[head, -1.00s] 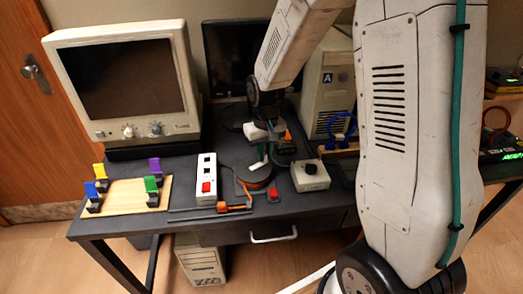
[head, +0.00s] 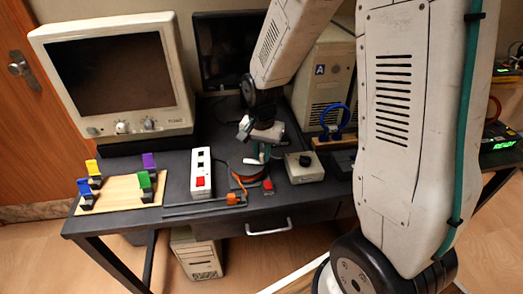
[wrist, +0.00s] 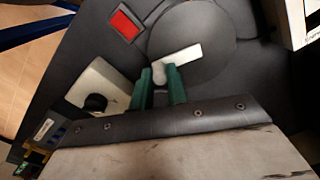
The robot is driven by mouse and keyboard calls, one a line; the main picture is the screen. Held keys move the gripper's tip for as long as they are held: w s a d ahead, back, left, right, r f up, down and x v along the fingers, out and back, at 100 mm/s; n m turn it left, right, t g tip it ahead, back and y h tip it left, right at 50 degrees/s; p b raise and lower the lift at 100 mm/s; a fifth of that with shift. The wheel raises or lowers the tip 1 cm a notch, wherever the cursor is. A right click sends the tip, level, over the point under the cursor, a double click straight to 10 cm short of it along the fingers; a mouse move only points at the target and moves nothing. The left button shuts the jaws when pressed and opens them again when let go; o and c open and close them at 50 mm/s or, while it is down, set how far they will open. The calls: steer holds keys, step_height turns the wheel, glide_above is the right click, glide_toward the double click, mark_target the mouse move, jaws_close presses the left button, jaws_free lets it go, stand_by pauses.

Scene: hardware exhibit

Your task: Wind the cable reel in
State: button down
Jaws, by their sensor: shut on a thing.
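The cable reel is a dark round drum lying flat near the table's front edge, seen in the head view (head: 243,168) and from above in the wrist view (wrist: 208,30). A short white crank (wrist: 182,62) lies across its top. My gripper's green fingers (wrist: 160,88) are closed at the crank's end; the handle between them is mostly hidden. In the head view my gripper (head: 264,157) points down over the reel's right side. Orange cable (head: 240,186) runs from the reel to an orange plug (head: 237,199) in front of it.
A red button (head: 267,185) is right of the plug. A white box with a black knob (head: 305,168) stands right of the reel, a white power strip (head: 201,174) left. A wooden board with coloured clips (head: 122,190), a monitor (head: 113,80) and a computer tower (head: 325,85) stand around.

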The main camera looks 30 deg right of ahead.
steer(key=shift+s+a+m, duration=0.1)
steer(key=shift+m, duration=0.3)
steer(key=c, duration=1.4)
jaws_free()
steer(key=shift+o, duration=0.2)
steer(key=shift+r, duration=0.1)
step_height(320, 180, up, 8)
steer(key=shift+f, duration=0.15)
steer(key=shift+s+n, duration=0.2)
steer(key=shift+n, duration=0.2)
steer(key=s+r+n, duration=0.4)
steer(key=s+r, duration=0.2)
steer(key=s, duration=0.5)
steer(key=s+a+r+n+t, duration=0.1)
steer(key=s+r+n, duration=0.4)
steer(key=s, duration=0.6)
steer(key=shift+s+a+r, duration=0.2)
steer(key=shift+s+r, duration=0.15)
steer(key=shift+r, duration=0.6)
